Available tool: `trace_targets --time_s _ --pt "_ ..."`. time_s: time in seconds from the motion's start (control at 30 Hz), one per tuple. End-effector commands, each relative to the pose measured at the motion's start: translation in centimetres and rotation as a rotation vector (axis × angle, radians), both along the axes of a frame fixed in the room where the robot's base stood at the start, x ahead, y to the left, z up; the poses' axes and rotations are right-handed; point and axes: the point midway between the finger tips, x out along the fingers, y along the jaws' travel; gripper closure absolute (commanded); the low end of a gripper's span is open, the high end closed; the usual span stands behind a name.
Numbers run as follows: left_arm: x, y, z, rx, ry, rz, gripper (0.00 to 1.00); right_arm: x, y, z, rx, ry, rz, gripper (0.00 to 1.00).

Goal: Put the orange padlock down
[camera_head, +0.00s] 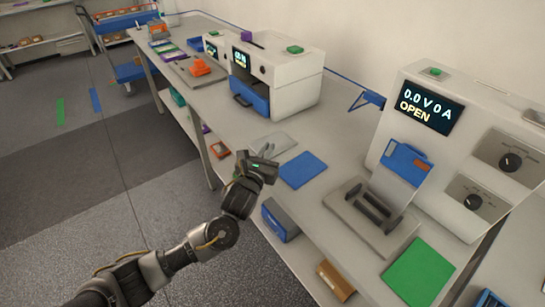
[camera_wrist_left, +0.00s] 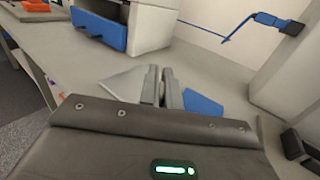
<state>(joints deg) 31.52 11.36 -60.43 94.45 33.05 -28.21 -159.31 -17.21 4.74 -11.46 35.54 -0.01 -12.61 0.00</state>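My left gripper (camera_head: 268,158) is over the front part of the bench, by a grey mat (camera_head: 283,141) and a blue mat (camera_head: 303,170). In the left wrist view its two fingers (camera_wrist_left: 162,86) are close together, with nothing visible held between them. An orange thing (camera_head: 200,67), which may be the padlock, sits on a flat board farther back on the bench, left of the white machine with the blue drawer. It is too small to make out its shape, and my left gripper is well apart from it. My right gripper is not in view.
The white machine (camera_head: 290,85) stands at the back of the bench. A larger cycler (camera_head: 468,140) reading "OPEN" stands at right, with a grey fixture (camera_head: 368,212) and a green mat (camera_head: 420,272) before it. A blue box (camera_head: 281,219) is on the lower shelf.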

Motion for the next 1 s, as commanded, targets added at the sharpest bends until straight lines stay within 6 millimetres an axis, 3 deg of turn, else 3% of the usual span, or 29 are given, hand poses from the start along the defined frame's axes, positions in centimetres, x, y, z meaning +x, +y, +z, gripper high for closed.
trace_targets --time_s 0.17,0.47,0.53,0.87,1.0 --pt "-2.9 2.3 4.4 -0.005 -0.005 -0.002 1.0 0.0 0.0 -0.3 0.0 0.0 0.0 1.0" --pt "-8.0 6.3 6.9 -0.003 0.0 -0.001 1.0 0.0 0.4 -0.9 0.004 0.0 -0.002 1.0" --pt "-8.6 6.7 7.9 0.002 -0.002 -0.002 1.0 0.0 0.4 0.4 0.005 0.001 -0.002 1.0" --pt "-9.7 7.8 7.9 -0.001 -0.001 0.002 1.0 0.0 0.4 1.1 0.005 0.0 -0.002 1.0" --pt "-10.4 10.6 6.8 0.002 0.005 0.014 1.0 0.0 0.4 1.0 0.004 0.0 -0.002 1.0"
